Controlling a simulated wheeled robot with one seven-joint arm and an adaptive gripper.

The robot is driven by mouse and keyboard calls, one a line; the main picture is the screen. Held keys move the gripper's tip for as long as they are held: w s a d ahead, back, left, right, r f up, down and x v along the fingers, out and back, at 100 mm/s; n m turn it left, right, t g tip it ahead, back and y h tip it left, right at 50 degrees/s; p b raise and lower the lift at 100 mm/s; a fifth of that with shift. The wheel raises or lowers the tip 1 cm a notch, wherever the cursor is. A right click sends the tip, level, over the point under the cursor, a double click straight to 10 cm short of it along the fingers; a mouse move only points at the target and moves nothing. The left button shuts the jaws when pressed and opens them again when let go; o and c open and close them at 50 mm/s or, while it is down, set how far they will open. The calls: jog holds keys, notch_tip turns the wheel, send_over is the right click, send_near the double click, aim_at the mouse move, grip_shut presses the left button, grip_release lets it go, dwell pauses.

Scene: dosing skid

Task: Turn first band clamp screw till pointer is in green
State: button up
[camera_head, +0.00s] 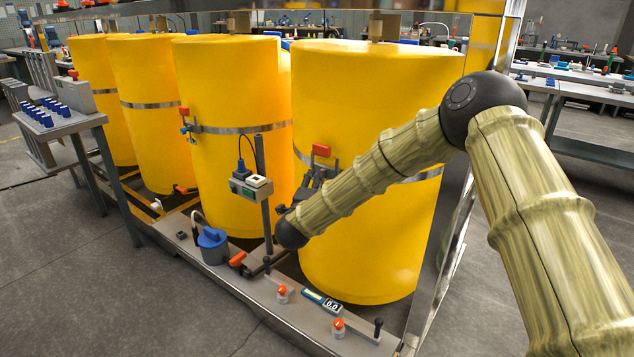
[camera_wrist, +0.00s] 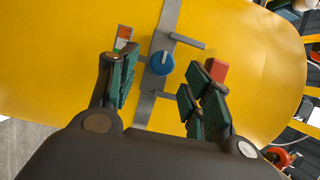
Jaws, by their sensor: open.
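In the wrist view, a grey band clamp (camera_wrist: 170,20) runs across the yellow tank and carries a round blue screw head (camera_wrist: 161,63). A small gauge plate (camera_wrist: 123,37) with orange, white and green parts sits left of the screw; its pointer is too small to tell. A red block (camera_wrist: 217,70) is on the right. My gripper (camera_wrist: 163,74) is open, with its fingers on either side of the screw head and none visibly touching it. In the head view, my gripper (camera_head: 316,188) is at the right tank's band, below a red part (camera_head: 321,150); my arm partly hides the clamp there.
Several yellow tanks (camera_head: 228,80) stand in a row in a metal frame. A post with a grey box (camera_head: 251,188) stands left of my gripper. A blue-lidded pot (camera_head: 212,245), a digital display (camera_head: 332,304) and orange-topped bottles (camera_head: 283,293) are on the ledge below.

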jog(key=v, duration=0.9)
jog(key=shift+f, duration=0.1)
jog(key=s+d+f+n+g+y, duration=0.4)
jog(key=s+f, duration=0.3)
jog(key=f, duration=0.6)
jog(key=s+d+f+n+g+y, duration=0.1)
jog(key=s+d+f+n+g, duration=0.15)
jog(key=s+f+n, duration=0.85)
jog(key=s+d+f+n+g, duration=0.1)
jog(key=s+d+f+g, duration=0.2)
jog(key=s+d+f, duration=0.45)
jog(key=s+d+f+n+g, duration=0.1)
jog(key=s+d+f+g, duration=0.25)
jog(key=s+f, duration=0.7)
jog(key=s+d+n+g, duration=0.2)
jog(key=s+d, duration=0.2)
jog(key=s, duration=0.6)
jog(key=s+d+n+g, duration=0.1)
jog(key=s+d+g, duration=0.25)
jog(key=s, duration=0.55)
notch_tip(320, 180, up, 26)
jog(key=t+p, duration=0.1)
jog(key=p, duration=2.4)
jog(key=shift+w+r+h+p, duration=0.15)
jog(key=shift+r+h+p, duration=0.05)
jog(key=shift+h+p, duration=0.1)
jog(key=shift+d, duration=0.1)
